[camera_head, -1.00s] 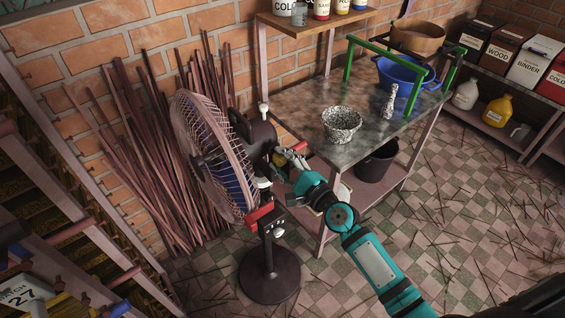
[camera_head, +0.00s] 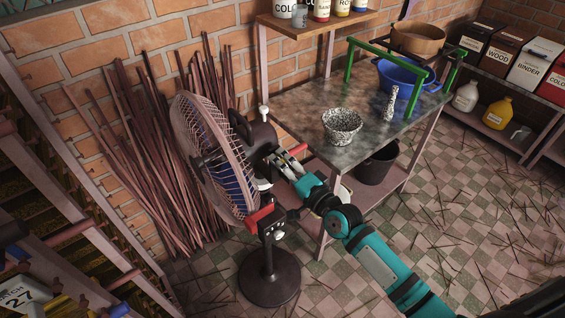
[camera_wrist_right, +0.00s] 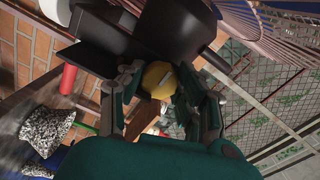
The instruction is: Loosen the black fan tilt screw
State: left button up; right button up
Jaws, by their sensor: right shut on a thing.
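The fan (camera_head: 215,155) stands on a round black base, with its cage facing left and its black motor housing (camera_head: 263,137) behind. My right gripper (camera_head: 281,163) is at the right side of the housing. The knob lies close to the black housing (camera_wrist_right: 115,35). In the head view the knob is hidden at the fingers, and I cannot make out a separate black screw. My left gripper is not in view.
A metal-topped table (camera_head: 300,112) with a speckled bowl (camera_head: 342,126) stands right of the fan. A black bucket (camera_head: 377,163) is beneath it. Thin sticks (camera_head: 135,150) lean on the brick wall behind the fan. Sticks litter the checkered floor.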

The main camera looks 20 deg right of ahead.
jog(key=shift+n, duration=0.7)
jog(key=shift+f, duration=0.1)
jog(key=o, duration=1.2)
jog(key=shift+c, duration=0.2)
jog(key=shift+s, duration=0.1)
jog(key=v, duration=1.2)
